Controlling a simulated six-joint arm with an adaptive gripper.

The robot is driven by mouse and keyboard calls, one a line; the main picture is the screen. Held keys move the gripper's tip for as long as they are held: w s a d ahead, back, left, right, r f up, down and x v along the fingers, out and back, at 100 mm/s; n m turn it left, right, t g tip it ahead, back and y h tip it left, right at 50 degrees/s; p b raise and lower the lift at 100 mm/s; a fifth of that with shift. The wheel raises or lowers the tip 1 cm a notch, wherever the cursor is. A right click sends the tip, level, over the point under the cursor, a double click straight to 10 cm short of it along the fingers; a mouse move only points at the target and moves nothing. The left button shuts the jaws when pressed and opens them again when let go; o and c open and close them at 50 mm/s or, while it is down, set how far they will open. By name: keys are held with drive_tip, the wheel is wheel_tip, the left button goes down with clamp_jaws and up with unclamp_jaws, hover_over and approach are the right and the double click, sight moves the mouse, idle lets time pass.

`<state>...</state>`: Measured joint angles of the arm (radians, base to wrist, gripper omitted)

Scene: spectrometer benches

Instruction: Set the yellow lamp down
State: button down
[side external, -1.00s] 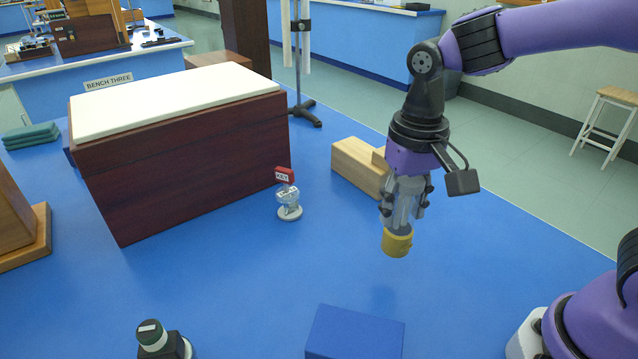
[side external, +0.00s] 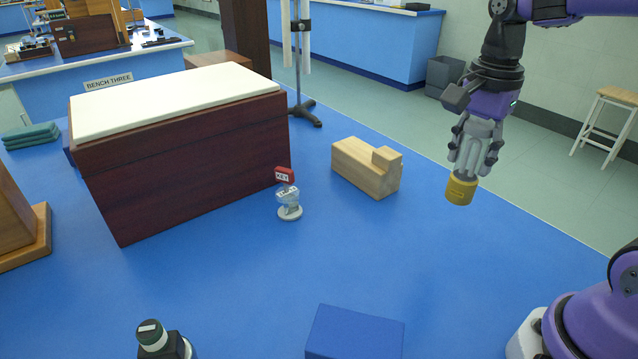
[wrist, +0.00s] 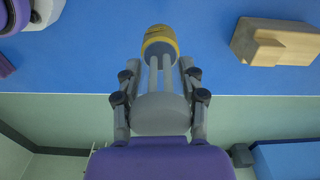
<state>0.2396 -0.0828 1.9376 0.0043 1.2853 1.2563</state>
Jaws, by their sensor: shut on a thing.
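The yellow lamp (side external: 461,189) is a short yellow cylinder held at the tip of my gripper (side external: 466,172), at the right of the side view. My gripper is shut on it. The lamp hangs in the air above the blue bench top, near its far right edge. In the wrist view the lamp (wrist: 160,43) shows beyond my gripper's fingers (wrist: 158,65), with blue bench top behind it. The fingers cover part of its upper end.
A wooden block with a step (side external: 366,167) stands left of the lamp. A blue block (side external: 354,334) is at the front. A small stand with a red KEY tag (side external: 288,195) stands beside a dark wooden case (side external: 190,160). A green-capped object (side external: 155,338) is front left. The bench's middle is clear.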

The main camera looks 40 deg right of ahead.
drive_tip(key=shift+s+d+f+m, duration=0.45)
drive_tip(key=shift+s+d+f, duration=0.2)
drive_tip(key=shift+d+f, duration=1.5)
drive_tip(key=shift+s+d+f+m, duration=0.55)
drive_tip(key=shift+d+f, duration=0.95)
drive_tip(key=shift+d, duration=1.35)
drive_tip(key=shift+s+d+f+m, duration=0.3)
drive_tip(key=shift+s+d+f, duration=0.5)
drive_tip(key=shift+d+f, duration=1.35)
drive_tip(key=shift+d+r, duration=0.3)
drive_tip(key=shift+d, duration=0.05)
drive_tip(key=shift+f, duration=0.15)
drive_tip(key=shift+c, duration=2)
unclamp_jaws()
